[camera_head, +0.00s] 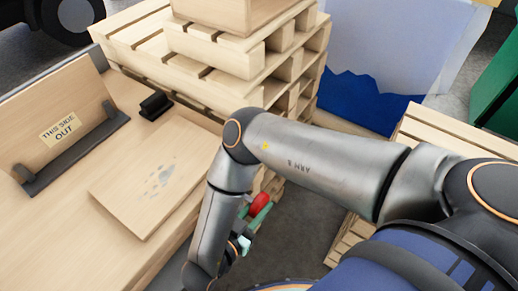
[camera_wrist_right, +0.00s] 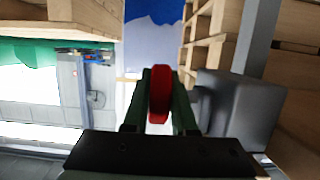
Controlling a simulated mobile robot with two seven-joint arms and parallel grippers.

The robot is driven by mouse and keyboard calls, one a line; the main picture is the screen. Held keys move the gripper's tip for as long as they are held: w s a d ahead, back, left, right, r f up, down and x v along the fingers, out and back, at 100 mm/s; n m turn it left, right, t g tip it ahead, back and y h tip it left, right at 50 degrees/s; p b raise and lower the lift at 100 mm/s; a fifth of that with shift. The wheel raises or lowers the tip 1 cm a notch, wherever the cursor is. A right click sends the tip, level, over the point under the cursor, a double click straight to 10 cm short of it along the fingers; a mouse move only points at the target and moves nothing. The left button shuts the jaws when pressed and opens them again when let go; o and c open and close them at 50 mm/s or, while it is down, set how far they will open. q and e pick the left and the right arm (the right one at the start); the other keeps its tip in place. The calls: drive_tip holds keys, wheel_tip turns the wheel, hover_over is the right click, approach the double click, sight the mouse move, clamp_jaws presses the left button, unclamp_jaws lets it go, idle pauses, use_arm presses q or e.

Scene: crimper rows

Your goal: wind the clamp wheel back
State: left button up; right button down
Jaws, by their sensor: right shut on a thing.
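The red clamp wheel (camera_head: 260,203) shows just right of my right forearm, beside the bench edge. In the right wrist view the red wheel (camera_wrist_right: 159,94) stands edge-on between two dark green fingers. My right gripper (camera_wrist_right: 160,80) is shut on it, one finger on each side. In the head view my right gripper (camera_head: 253,214) is partly hidden behind my own arm. A dark grey block (camera_wrist_right: 240,108) lies right of the wheel; I cannot tell whether it belongs to the clamp. My left gripper is not in view.
On the wooden bench (camera_head: 75,225), an upright board (camera_head: 70,100) marked "THIS SIDE OUT" stands in a dark holder (camera_head: 75,155). A flat board (camera_head: 150,205) with grey smudges and a small black block (camera_head: 155,105) lie nearby. Stacked pallets (camera_head: 225,60) rise behind; another pallet (camera_head: 425,125) is right.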

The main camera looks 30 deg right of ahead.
idle(0.5)
drive_tip(key=c, duration=0.7)
unclamp_jaws()
